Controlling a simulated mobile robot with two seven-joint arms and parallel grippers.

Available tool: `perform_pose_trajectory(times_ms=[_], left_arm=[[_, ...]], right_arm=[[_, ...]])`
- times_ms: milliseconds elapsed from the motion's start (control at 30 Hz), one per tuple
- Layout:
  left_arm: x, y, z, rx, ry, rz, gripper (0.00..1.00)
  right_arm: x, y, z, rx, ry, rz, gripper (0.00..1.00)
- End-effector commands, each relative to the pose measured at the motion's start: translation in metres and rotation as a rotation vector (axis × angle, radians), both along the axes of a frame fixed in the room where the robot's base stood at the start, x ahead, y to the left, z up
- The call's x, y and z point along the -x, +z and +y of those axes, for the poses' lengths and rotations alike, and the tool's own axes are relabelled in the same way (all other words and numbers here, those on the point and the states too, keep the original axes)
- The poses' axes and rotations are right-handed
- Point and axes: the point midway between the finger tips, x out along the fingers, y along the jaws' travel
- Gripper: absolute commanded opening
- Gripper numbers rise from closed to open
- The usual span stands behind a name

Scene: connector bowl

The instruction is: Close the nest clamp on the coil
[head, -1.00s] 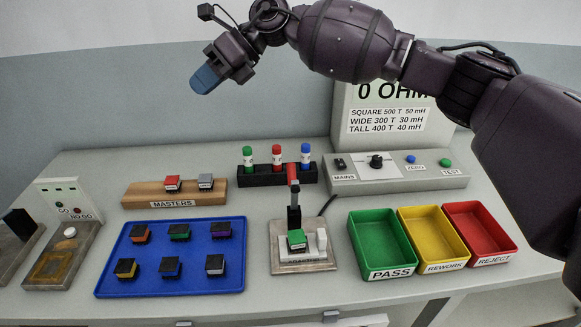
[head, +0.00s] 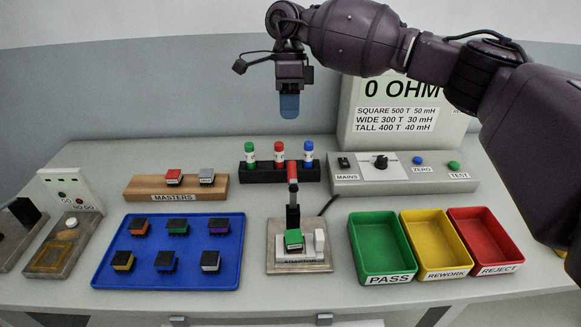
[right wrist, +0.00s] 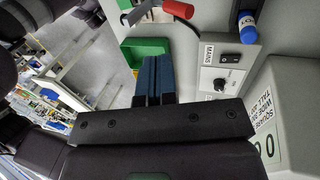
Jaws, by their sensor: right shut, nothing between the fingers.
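The nest clamp is a fixture on a grey base plate (head: 277,262) at the front middle of the bench. Its red handle (head: 292,172) stands upright on a black post. A green-topped coil (head: 294,239) sits in the nest, beside a white block (head: 319,242). In the right wrist view the red handle (right wrist: 178,9) shows at the top. My right gripper (head: 289,106) points down, shut and empty, above and behind the clamp, over the marker rack. Its blue fingers also show closed together in the right wrist view (right wrist: 154,80). My left gripper is not in view.
A blue tray (head: 128,284) with several coils lies left of the clamp. A black marker rack (head: 265,175) stands behind it. The green PASS bin (head: 357,245), yellow bin (head: 407,237) and red bin (head: 457,228) are to the right. A meter box with switches (head: 430,186) stands behind the bins.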

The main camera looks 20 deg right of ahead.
Motion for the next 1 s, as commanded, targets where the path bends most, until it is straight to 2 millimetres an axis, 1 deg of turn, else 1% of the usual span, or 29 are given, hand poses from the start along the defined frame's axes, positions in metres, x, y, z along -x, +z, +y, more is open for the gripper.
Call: perform_pose_trajectory(times_ms=[233,367,467,900,1000], left_arm=[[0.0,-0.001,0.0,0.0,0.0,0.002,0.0],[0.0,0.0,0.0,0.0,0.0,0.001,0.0],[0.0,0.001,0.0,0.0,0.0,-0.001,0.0],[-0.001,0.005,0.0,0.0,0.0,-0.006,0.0],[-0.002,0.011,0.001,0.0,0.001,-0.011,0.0]], right_arm=[[0.001,-0.002,0.0,-0.001,0.0,0.001,0.0],[0.004,-0.012,0.001,-0.001,-0.001,0.003,0.0],[0.008,-0.024,0.002,-0.002,0.001,0.002,0.0],[0.031,-0.098,0.009,-0.003,-0.001,0.002,0.0],[0.044,-0.096,0.013,-0.002,0.001,-0.002,0.0]])
